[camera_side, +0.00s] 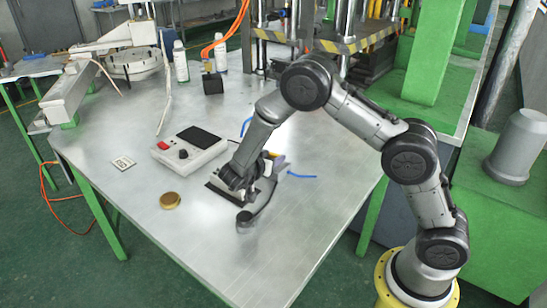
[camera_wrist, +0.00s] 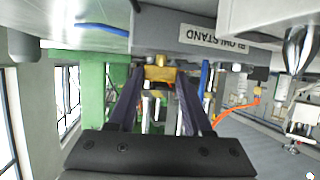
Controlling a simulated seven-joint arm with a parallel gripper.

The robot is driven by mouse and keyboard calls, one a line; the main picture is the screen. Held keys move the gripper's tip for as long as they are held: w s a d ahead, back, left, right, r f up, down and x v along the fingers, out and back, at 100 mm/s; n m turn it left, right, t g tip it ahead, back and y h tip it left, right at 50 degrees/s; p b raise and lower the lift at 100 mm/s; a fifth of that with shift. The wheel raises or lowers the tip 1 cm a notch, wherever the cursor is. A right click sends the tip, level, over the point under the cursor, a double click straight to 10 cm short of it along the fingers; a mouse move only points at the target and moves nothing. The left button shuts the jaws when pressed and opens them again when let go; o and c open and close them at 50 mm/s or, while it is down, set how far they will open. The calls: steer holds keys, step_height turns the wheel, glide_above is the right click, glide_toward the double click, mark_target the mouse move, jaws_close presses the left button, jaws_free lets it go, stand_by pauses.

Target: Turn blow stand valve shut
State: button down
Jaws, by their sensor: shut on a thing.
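The blow stand (camera_wrist: 185,38) is a grey block with a "BLOW STAND" label, which reads upside down in the wrist view. Its brass-coloured valve (camera_wrist: 159,74) sits between my dark fingertips. My gripper (camera_wrist: 160,84) is shut on this valve, with one finger on each side. In the side view my wrist is low over the middle of the table and hides most of the stand and the grip. A small yellowish part shows there beside my wrist. The angle of the valve handle is hard to tell.
A blue hose (camera_side: 301,176) lies right of my wrist. A striped press (camera_side: 355,42) is behind. The table's front (camera_side: 240,270) is clear.

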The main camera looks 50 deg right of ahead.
steer(key=shift+w+m+g, duration=0.1)
steer(key=shift+m+g, duration=0.4)
steer(key=shift+g, duration=0.1)
steer(key=shift+c, duration=1.6)
jaws_free()
steer(key=v, duration=1.4)
steer(key=shift+f, duration=0.2)
steer(key=shift+w, duration=0.1)
steer(key=shift+c, duration=0.3)
